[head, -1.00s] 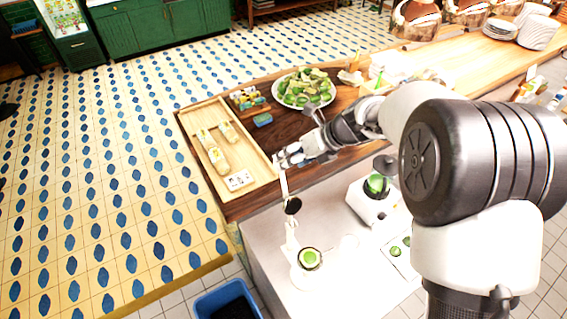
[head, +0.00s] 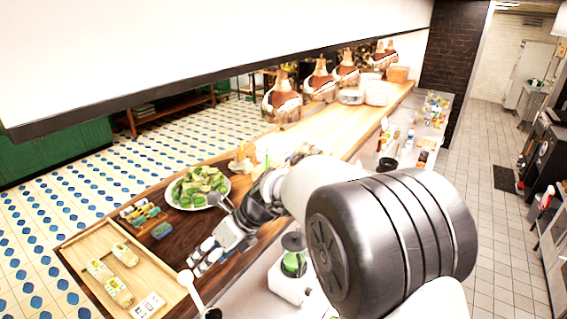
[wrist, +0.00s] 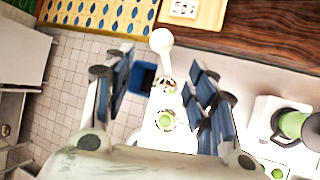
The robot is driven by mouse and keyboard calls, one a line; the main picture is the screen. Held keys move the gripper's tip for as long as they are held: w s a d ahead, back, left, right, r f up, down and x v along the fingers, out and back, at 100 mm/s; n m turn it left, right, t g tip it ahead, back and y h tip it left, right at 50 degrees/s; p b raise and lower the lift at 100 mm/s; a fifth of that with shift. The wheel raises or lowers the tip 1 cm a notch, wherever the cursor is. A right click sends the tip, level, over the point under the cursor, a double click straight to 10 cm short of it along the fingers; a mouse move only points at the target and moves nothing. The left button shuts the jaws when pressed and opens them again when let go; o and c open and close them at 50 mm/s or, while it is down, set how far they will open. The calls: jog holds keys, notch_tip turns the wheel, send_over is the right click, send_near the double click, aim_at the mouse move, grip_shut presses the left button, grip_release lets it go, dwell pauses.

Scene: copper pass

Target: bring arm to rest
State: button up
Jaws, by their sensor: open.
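My gripper (head: 205,258) hangs over the near edge of the dark wood counter (head: 180,245), to the right of the wooden tray. In the wrist view its two blue-padded fingers (wrist: 160,92) stand wide apart with nothing held between them. A white rod with a round end (wrist: 161,40) shows beyond the gap between the fingers, apart from them. My arm reaches out from the lower right of the head view, bent, and hides part of the counter.
The wooden tray (head: 86,250) holds several wrapped items. A plate of green pieces (head: 198,188) stands behind the gripper. A green-and-white appliance (head: 292,262) stands close to my arm. Copper lamps (head: 282,100) hang over the counter. A blue bin (wrist: 143,76) is on the floor. A tiled aisle (head: 485,230) lies clear at right.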

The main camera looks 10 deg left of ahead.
jog(key=s+d+f+n+t+h+b, duration=0.1)
jog(key=s+d+f+n+b, duration=0.35)
jog(key=d+b, duration=0.45)
jog(key=s+d+f+n+t+h+b, duration=0.25)
jog(key=d+n+b, duration=0.35)
jog(key=d, duration=0.5)
jog(key=s+d+f+n+t+h+b, duration=0.1)
jog(key=s+d+f+n+b, duration=0.35)
jog(key=d+b, duration=0.45)
jog(key=s+d+f+n+t+h+b, duration=0.1)
jog(key=s+d+f+n+h+b, duration=0.2)
jog(key=s+d+f+n+b, duration=0.4)
jog(key=s+d+f+b, duration=0.1)
jog(key=s+d+f, duration=0.1)
jog(key=d+f, duration=0.2)
jog(key=shift+d+n, duration=0.25)
jog(key=shift+n, duration=0.05)
jog(key=shift+s+d+f, duration=0.25)
jog(key=shift+s+d, duration=0.05)
